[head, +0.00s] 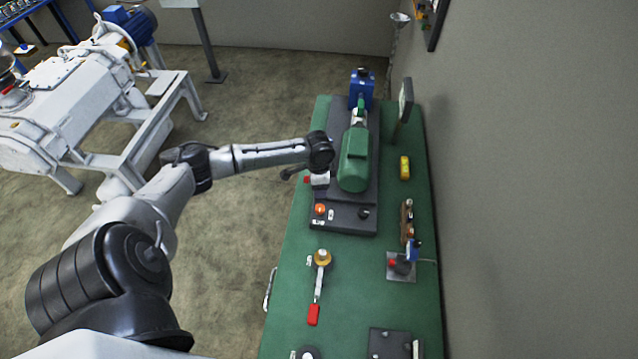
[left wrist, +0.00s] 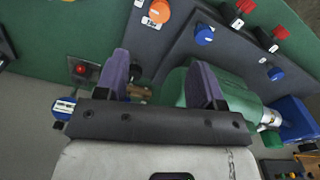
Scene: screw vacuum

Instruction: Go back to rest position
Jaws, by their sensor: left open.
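My left arm reaches in from the left in the head view. Its wrist ends beside the green pump motor (head: 354,160) on the dark control base (head: 342,216). My left gripper (left wrist: 162,78) shows two purple fingers spread apart in the left wrist view, with nothing held between them. The green motor also shows in the left wrist view (left wrist: 238,97), partly hidden behind the right finger. In the head view the fingers are too small and covered to make out. My right gripper is in neither view.
The green table (head: 290,290) carries a red-handled valve (head: 318,288), a yellow object (head: 405,168) and a red button box (head: 400,266). A grey wall stands close on the right. A white machine (head: 80,100) stands at the left, with free floor between.

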